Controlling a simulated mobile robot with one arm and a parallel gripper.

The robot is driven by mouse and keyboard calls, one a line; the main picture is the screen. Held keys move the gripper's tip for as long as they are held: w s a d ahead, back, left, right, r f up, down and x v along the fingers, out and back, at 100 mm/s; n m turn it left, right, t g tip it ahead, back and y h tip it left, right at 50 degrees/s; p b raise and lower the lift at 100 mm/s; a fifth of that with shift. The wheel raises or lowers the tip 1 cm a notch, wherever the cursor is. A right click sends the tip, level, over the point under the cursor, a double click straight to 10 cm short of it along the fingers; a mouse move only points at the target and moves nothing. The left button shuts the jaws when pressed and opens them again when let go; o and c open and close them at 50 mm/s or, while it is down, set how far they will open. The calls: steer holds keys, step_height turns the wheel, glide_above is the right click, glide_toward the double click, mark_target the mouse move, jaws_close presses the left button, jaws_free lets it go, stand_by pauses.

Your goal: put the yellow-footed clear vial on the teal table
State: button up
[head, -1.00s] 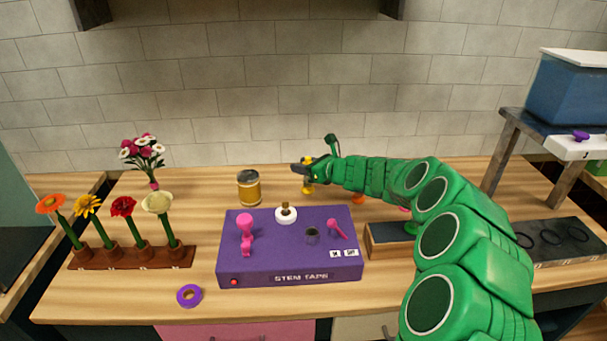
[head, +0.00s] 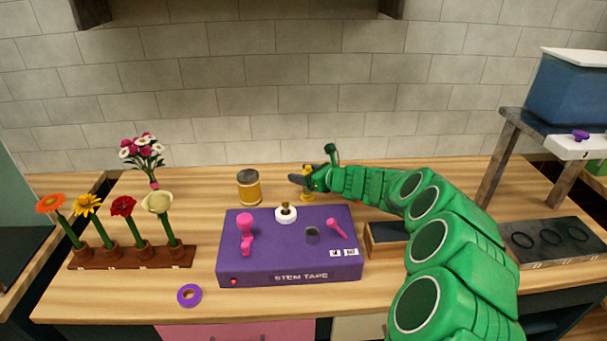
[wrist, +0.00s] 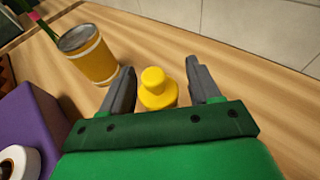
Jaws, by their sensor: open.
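A small yellow object with a rounded knob top (wrist: 158,88) stands upright on the wooden counter, and it also shows in the head view (head: 307,190). It seems to be the yellow-footed vial, but I cannot make out a clear part. My gripper (wrist: 159,67) is open, with one finger on each side of the yellow object and gaps to both. In the head view my gripper (head: 297,178) is at the back of the counter, partly over the object.
A yellow-banded jar (head: 249,188) stands left of my gripper. In front is the purple stem tape box (head: 255,267) with pink levers. A flower rack (head: 130,257) is at left, a purple tape roll (head: 189,295) in front. A raised stand (head: 512,125) is at right.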

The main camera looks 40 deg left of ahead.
steer(key=shift+d+r, duration=0.1)
steer(key=shift+w+d+r, duration=0.1)
steer(key=shift+d+r, duration=0.1)
steer(key=shift+d, duration=0.35)
steer(key=shift+d+r, duration=0.2)
steer(key=shift+d, duration=0.45)
steer(key=shift+d+r, duration=0.2)
steer(key=shift+r, duration=3.35)
